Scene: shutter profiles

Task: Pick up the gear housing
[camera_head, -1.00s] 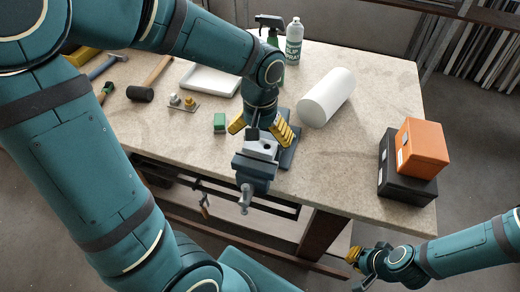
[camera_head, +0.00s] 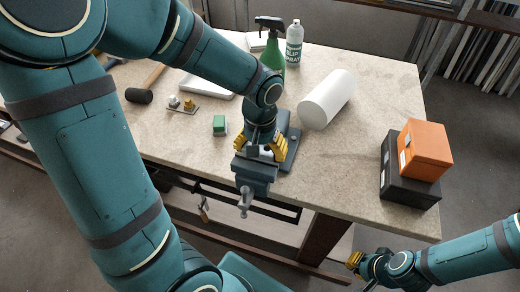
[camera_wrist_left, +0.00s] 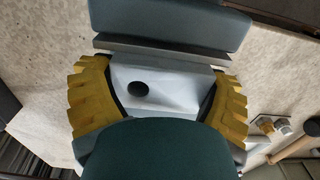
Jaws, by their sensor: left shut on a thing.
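The gear housing (camera_wrist_left: 180,88) is a light grey block with a round dark hole, seen in the left wrist view. It sits at the jaws of the dark blue-grey vise (camera_head: 256,172) near the table's front edge. My left gripper (camera_head: 260,150) comes down over it from above, and its yellow fingers are shut on opposite sides of it; they also show in the left wrist view (camera_wrist_left: 158,98). In the head view the gripper hides most of the housing. My right gripper (camera_head: 355,262) is at the lower right, away from the table; its opening is too small to make out.
A green block (camera_head: 219,125) stands left of the vise. A white cylinder (camera_head: 327,100) lies behind right. An orange box (camera_head: 424,148) rests on a black box (camera_head: 404,185) at right.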

